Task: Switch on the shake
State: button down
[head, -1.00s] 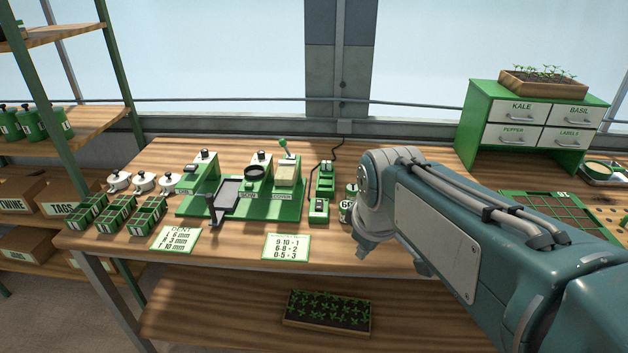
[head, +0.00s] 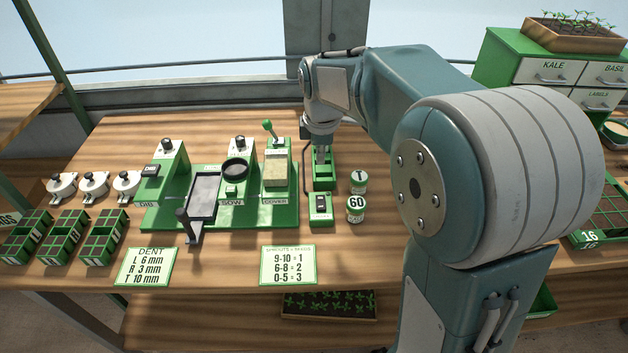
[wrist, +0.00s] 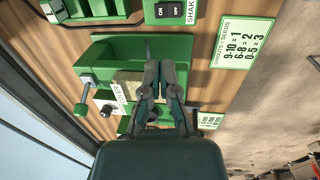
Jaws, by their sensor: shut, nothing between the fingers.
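The shake switch is a small green box (head: 320,207) with a dark rocker, on the bench right of the seeder. In the wrist view its dark rocker (wrist: 165,12) reads ON beside a partly cut-off SHAK label, at the top edge. I cannot tell which way the rocker is set. My gripper (wrist: 160,66) is shut and empty, pointing downward. In the head view my gripper (head: 321,155) is behind the switch box, over or in front of a green stand (head: 320,182). It appears apart from the switch.
The green seeder (head: 215,215) with its lever (head: 268,127) stands left of the switch. Two small tins, T (head: 359,181) and 60 (head: 356,209), stand to its right. A seed-count card (head: 288,265) lies in front. Bare bench lies between card and switch.

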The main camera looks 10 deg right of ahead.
aim_at(320, 199)
jog(key=shift+d, duration=0.15)
jog(key=shift+f, duration=0.1)
jog(key=f, duration=0.4)
jog(key=w+f, duration=0.1)
jog(key=f, duration=0.8)
jog(key=shift+w+d+f, duration=0.1)
jog(key=shift+w+f, duration=0.25)
jog(key=shift+w, duration=0.05)
jog(key=shift+w+f+g, duration=0.1)
jog(key=shift+f+g, duration=0.1)
jog(key=shift+g, duration=0.1)
